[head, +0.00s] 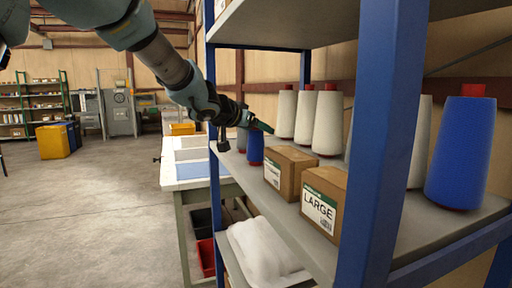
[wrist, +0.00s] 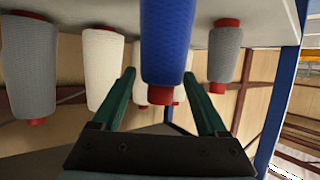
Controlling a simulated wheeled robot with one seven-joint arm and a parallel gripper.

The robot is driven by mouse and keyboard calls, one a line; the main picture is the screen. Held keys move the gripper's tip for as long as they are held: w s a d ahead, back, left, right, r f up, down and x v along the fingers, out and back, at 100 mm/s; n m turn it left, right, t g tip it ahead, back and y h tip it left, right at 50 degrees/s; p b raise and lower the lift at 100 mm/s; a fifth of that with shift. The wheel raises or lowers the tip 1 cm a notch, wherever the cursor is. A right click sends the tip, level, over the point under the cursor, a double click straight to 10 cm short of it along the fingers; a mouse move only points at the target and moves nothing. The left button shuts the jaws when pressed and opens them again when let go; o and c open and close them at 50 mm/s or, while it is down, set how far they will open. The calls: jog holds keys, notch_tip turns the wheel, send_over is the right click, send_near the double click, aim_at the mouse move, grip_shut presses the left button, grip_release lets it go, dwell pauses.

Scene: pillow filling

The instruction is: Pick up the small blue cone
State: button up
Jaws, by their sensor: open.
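The small blue cone (head: 255,150) stands upright on the shelf near its far end, partly hidden by my gripper. In the wrist view, which is upside down, the blue cone (wrist: 167,42) with its red tip lies in line with the gap between the two green fingers. My gripper (wrist: 164,103) is open with nothing clamped. In the head view, my gripper (head: 258,126) reaches over the shelf from the left, at the height of the cone's top. I cannot tell whether the fingers touch it.
A grey cone (head: 242,140) stands close to the small blue cone. White cones (head: 328,122) stand behind, and a large blue cone (head: 460,150) stands at the right. Two cardboard boxes (head: 290,172) (head: 322,205) line the shelf's front. A blue post (head: 385,145) rises at the near end.

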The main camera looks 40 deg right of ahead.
jog(key=shift+x, duration=1.25)
jog(key=shift+w, duration=0.1)
grip_shut()
jog(key=shift+r, duration=0.1)
